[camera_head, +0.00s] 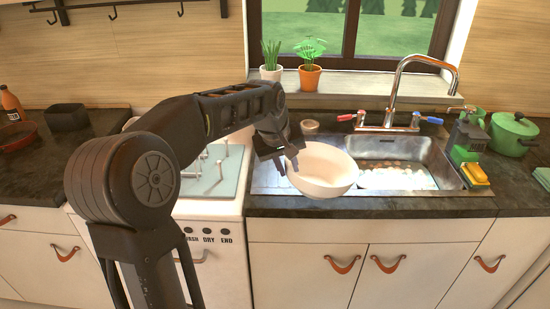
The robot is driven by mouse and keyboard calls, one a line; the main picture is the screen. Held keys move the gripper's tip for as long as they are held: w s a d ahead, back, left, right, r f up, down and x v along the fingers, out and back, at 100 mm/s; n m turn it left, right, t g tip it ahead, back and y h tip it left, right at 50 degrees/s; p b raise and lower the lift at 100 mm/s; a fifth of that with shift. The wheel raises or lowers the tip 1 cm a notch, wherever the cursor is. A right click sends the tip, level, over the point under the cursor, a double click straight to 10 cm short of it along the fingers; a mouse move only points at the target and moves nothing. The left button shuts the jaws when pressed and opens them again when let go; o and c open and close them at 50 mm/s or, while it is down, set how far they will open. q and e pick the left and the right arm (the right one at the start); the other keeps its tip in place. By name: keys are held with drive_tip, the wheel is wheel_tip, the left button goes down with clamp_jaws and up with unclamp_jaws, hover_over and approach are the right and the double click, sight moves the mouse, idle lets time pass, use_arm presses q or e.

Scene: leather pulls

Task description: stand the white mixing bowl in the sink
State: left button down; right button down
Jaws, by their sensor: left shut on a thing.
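The white mixing bowl (324,172) is in the middle of the view, at the left side of the sink. It looks tilted a little, and I cannot tell whether it touches the surface below. My left gripper (286,163) is shut on the bowl's left rim; its fingertips are partly hidden. The metal sink (424,158) lies to the right of the bowl, its basin open and showing pale reflections at the bottom. My right gripper is not in view.
A tall faucet (393,93) with red and blue handles rises behind the sink. A soap bottle (468,135), yellow sponge (475,173) and green pot (512,133) stand to the right. A small cup (310,127) is behind the bowl. Two potted plants (310,77) are on the sill.

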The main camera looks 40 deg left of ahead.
use_arm(q)
drive_tip(key=d+f+m+h, duration=0.1)
drive_tip(key=d+f+m, duration=0.2)
drive_tip(key=d, duration=0.4)
drive_tip(key=d+f+m+h, duration=0.1)
drive_tip(key=d+f+m, duration=0.3)
drive_tip(key=d, duration=0.3)
drive_tip(key=d+f+m+g+h, duration=0.1)
drive_tip(key=d+f+m+h, duration=0.1)
drive_tip(key=d+f, duration=0.3)
drive_tip(key=d+m, duration=0.1)
drive_tip(key=d, duration=0.2)
drive_tip(key=shift+s+m, duration=0.3)
drive_tip(key=shift+s, duration=0.1)
